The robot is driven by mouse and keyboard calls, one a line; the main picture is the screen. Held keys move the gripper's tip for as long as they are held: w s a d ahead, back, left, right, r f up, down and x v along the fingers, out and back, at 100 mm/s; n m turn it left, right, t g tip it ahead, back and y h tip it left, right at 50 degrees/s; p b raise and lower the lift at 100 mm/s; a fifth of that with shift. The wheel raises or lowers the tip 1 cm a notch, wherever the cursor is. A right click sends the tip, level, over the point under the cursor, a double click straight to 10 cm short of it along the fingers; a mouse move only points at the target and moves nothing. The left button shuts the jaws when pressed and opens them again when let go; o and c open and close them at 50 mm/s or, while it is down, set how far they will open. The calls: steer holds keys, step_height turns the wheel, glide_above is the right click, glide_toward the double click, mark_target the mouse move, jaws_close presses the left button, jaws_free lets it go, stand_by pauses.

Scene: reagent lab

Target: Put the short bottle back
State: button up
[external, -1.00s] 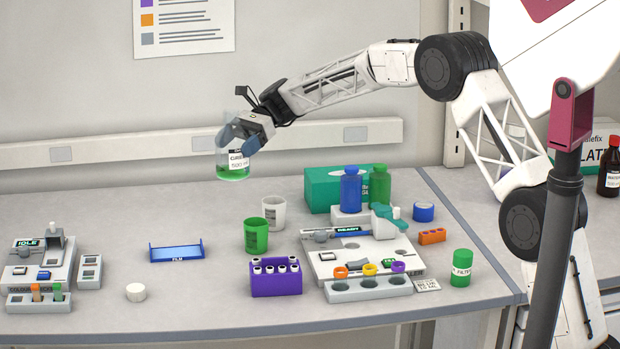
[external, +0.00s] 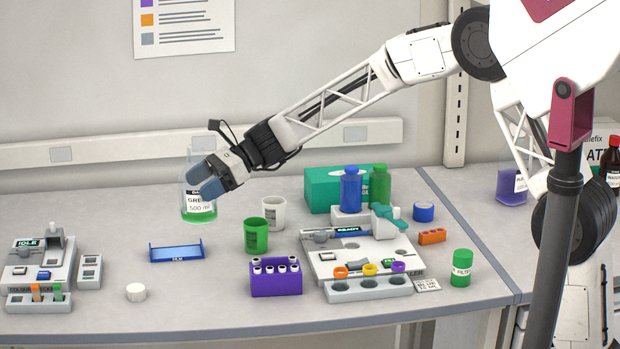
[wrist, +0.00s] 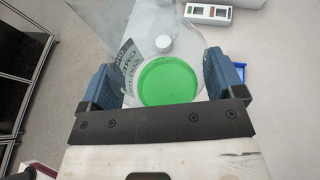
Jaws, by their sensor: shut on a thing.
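A clear bottle (external: 198,206) holds green liquid and has a white label reading GREEN 500 ml. My gripper (external: 208,176) is shut on its upper part, left of the middle of the bench in the external view. In the wrist view my gripper (wrist: 163,72) has one blue finger on each side of the clear bottle (wrist: 168,82), with the green liquid seen between them. The bottle looks close to upright and appears held above the bench. The fingers hide part of its top. I cannot tell from the frames whether it is the short bottle.
A blue tray (external: 177,252), white cap (external: 136,292), green cup (external: 256,236) and clear cup (external: 273,212) stand near the held bottle. A blue bottle (external: 350,190) and a green bottle (external: 379,186) stand farther right. A purple-filled container (external: 511,186) is at the far right. The back-left bench is clear.

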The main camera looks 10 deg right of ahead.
mark_target(215, 205)
steer(key=s, duration=0.2)
steer(key=shift+s+a+f+m+t, duration=0.1)
steer(key=shift+s+f+m+t, duration=0.05)
steer(key=shift+s+m+t, duration=0.15)
steer(key=shift+f, duration=2.55)
steer(key=shift+f, duration=0.1)
step_height(215, 205, down, 6)
steer(key=shift+w+f, duration=0.1)
steer(key=shift+f, duration=1.8)
steer(key=shift+f, duration=0.15)
steer(key=o, duration=0.8)
steer(key=shift+o, duration=0.2)
